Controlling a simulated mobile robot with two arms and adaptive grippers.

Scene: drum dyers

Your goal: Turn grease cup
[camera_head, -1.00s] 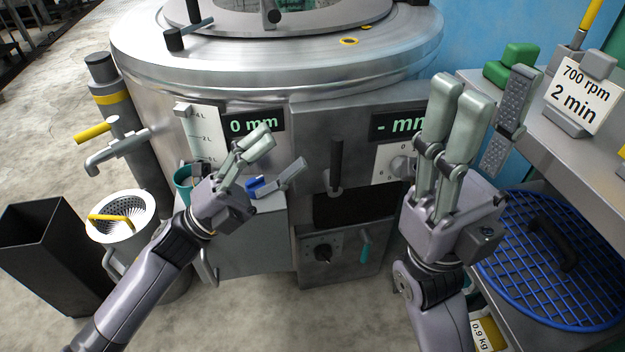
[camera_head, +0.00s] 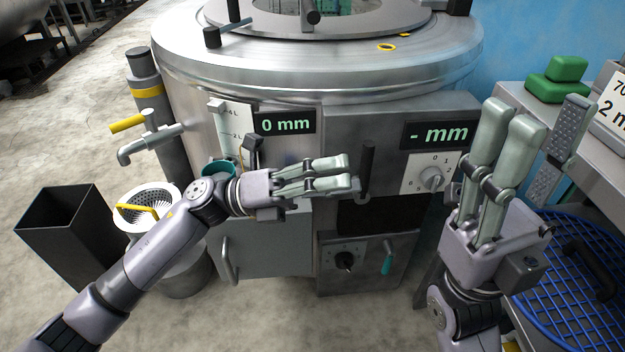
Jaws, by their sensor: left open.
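I cannot tell for sure which part is the grease cup. A teal cup (camera_head: 222,168) shows at the drum's left front, partly hidden behind my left arm. My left gripper (camera_head: 338,174) is open and empty, its fingers pointing right in front of the machine's front panel. Its fingertips appear beside the black upright lever (camera_head: 367,168); I cannot tell whether they touch. My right gripper (camera_head: 540,125) is open and empty, fingers pointing up, right of the dial (camera_head: 431,178).
A teal handle (camera_head: 387,262) and a black knob (camera_head: 344,260) sit low on the machine. A black bin (camera_head: 68,235) and a white strainer (camera_head: 130,198) stand at left. A shelf with green blocks (camera_head: 560,80) and a blue grid (camera_head: 570,275) are at right.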

